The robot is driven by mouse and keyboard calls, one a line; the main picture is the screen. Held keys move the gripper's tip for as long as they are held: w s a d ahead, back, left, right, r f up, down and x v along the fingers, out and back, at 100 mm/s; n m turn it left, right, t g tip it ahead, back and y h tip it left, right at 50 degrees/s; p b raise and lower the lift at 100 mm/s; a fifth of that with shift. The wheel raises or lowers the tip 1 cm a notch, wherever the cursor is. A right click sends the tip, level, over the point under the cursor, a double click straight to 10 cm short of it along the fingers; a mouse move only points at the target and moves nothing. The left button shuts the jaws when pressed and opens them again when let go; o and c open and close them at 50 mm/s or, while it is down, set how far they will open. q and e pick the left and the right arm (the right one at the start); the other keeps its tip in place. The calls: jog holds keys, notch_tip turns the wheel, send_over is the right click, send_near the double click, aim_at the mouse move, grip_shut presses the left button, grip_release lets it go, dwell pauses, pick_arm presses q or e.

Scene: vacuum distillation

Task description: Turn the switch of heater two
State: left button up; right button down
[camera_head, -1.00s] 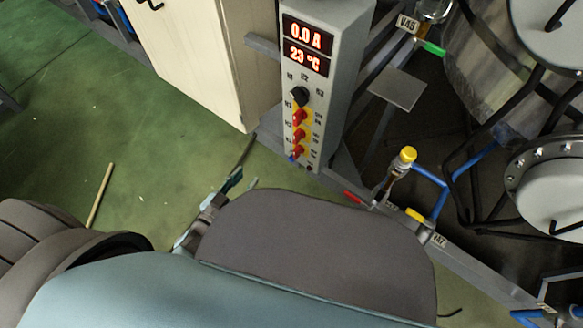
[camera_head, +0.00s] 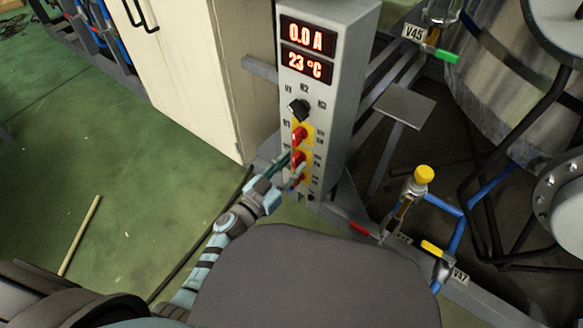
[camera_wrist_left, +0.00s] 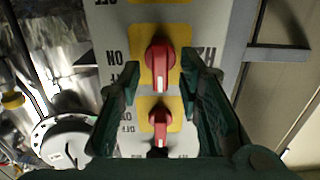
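The grey control panel (camera_head: 325,105) carries a column of red switches on yellow plates below a black selector knob (camera_head: 299,110). The top red switch (camera_head: 299,136) and the middle red switch (camera_head: 299,158) show in the head view; the lowest is partly hidden by my gripper. My left gripper (camera_head: 292,166) is open in front of the lower part of the column. In the left wrist view, which is upside down, its dark green fingers stand either side of the middle switch (camera_wrist_left: 160,62), with gaps; the top switch (camera_wrist_left: 159,122) lies nearer the palm. My right gripper is not in view.
Red displays (camera_head: 307,50) read 0.0 A and 23 °C. A cream cabinet (camera_head: 200,70) stands left of the panel. A yellow-capped valve (camera_head: 424,174), blue pipes and metal vessels are on the right. The green floor (camera_head: 140,185) at left is mostly clear.

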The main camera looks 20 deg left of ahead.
pick_arm(q)
jog(key=shift+w, duration=0.1)
jog(key=shift+c, duration=0.3)
grip_shut()
jog(key=shift+d, duration=0.15)
